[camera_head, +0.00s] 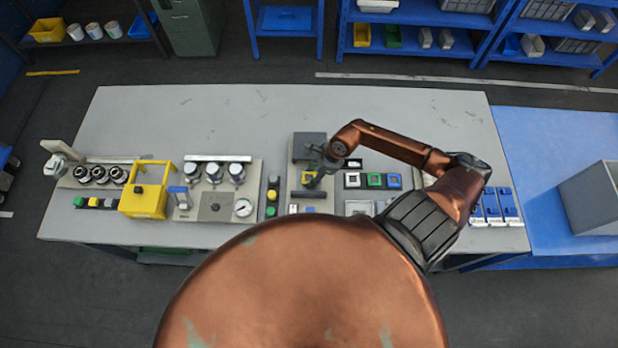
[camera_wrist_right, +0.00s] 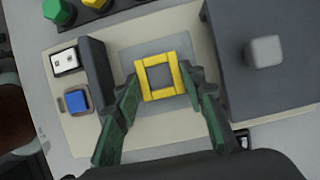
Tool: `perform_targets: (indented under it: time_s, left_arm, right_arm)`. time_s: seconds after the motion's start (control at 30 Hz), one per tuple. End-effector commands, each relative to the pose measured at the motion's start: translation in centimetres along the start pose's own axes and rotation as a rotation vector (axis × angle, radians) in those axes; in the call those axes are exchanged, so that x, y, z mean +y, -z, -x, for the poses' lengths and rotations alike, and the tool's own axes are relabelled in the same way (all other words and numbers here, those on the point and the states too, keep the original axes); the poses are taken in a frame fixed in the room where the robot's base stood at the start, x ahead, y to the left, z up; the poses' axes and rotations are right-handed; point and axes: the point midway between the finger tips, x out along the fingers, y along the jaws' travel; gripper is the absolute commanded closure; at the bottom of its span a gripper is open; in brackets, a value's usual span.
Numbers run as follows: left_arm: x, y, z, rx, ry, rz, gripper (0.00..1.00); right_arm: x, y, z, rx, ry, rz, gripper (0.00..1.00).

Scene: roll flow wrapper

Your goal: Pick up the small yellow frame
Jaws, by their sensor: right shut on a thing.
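The small yellow frame (camera_wrist_right: 160,94) is a square ring with a dark opening, seen in the middle of the right wrist view over a grey pad. My right gripper (camera_wrist_right: 160,78) has its two green-black fingers on opposite sides of the frame, shut on it. In the head view the gripper (camera_head: 314,172) is over the beige station plate, with the yellow frame (camera_head: 308,176) at its fingertips. I cannot tell whether the frame still touches the pad. My left gripper is not in view.
A dark block (camera_wrist_right: 268,70) with a grey knob and a dark upright bar (camera_wrist_right: 97,66) flank the pad. A blue button (camera_wrist_right: 76,101) and a white switch (camera_wrist_right: 65,61) lie beyond the bar. The grey table (camera_head: 240,115) is clear at the back.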

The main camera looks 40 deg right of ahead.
Motion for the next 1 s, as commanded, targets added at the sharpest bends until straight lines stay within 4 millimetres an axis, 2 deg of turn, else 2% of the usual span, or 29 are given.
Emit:
perform_targets:
  time_s: [0.13,0.47,0.57,0.7,0.93,1.0]
  left_arm:
    - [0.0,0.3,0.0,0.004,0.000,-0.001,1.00]
    - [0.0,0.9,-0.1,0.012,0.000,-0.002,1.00]
    - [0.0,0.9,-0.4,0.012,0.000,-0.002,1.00]
    - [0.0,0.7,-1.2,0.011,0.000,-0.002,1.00]
    - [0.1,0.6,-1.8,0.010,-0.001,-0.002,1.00]
    - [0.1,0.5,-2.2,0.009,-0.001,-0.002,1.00]
  right_arm:
    - [0.0,0.0,0.0,0.001,0.000,0.000,0.81]
    - [-0.1,-0.1,0.3,0.001,0.001,0.001,0.82]
    - [-0.1,-0.3,1.0,0.002,0.003,0.003,0.82]
    - [-0.1,-1.2,3.0,0.001,0.004,0.007,0.82]
    - [4.2,-5.1,7.2,-0.003,0.002,0.010,0.82]
    - [5.8,-6.1,7.8,-0.003,-0.001,0.009,0.82]
